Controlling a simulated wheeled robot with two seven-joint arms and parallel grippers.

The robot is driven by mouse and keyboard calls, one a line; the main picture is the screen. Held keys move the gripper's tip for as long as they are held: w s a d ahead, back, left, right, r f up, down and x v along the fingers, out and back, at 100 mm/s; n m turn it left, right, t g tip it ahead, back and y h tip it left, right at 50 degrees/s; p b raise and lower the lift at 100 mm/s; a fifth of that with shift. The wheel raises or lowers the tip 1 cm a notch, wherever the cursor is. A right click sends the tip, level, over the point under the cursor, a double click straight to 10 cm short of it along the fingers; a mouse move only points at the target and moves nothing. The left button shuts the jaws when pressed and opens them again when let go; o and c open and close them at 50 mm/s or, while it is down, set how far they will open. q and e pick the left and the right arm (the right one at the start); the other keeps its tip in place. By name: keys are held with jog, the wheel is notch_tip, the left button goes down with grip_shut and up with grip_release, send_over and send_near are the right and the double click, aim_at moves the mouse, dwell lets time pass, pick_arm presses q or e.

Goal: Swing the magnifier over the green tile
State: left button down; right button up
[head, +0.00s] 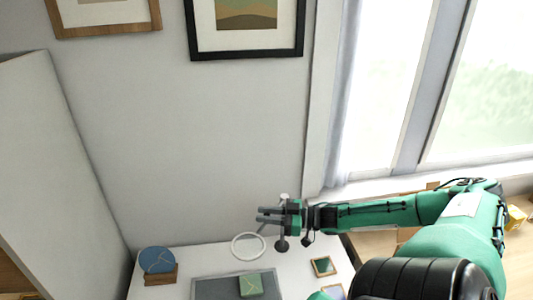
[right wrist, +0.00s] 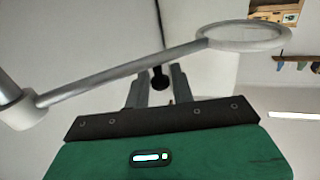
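The magnifier's pale ring (head: 248,246) hangs above the desk, at the left of its grey post and dark round knob. In the right wrist view its thin arm crosses in front of my fingers, with the ring (right wrist: 243,37) at the upper right. The green tile (head: 250,285) lies on a grey mat (head: 212,290), below the ring in the head view. My right gripper (head: 262,215) is at the magnifier, fingers apart. In the right wrist view a dark knob (right wrist: 160,78) shows between the fingers with gaps beside it. My left gripper is not in view.
A blue round plate with seams (head: 157,260) stands in a wooden holder (head: 161,277) at the left. A small framed tile (head: 323,267) lies at the right of the white desk. Walls and a window close off the back.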

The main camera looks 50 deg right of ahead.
jog(key=shift+o, duration=0.6)
jog(key=shift+s, duration=0.15)
jog(key=p+v, duration=0.2)
jog(key=v, duration=1.1)
jog(key=shift+s+d, duration=0.25)
jog(key=shift+a+f, duration=0.1)
jog(key=shift+f, duration=0.05)
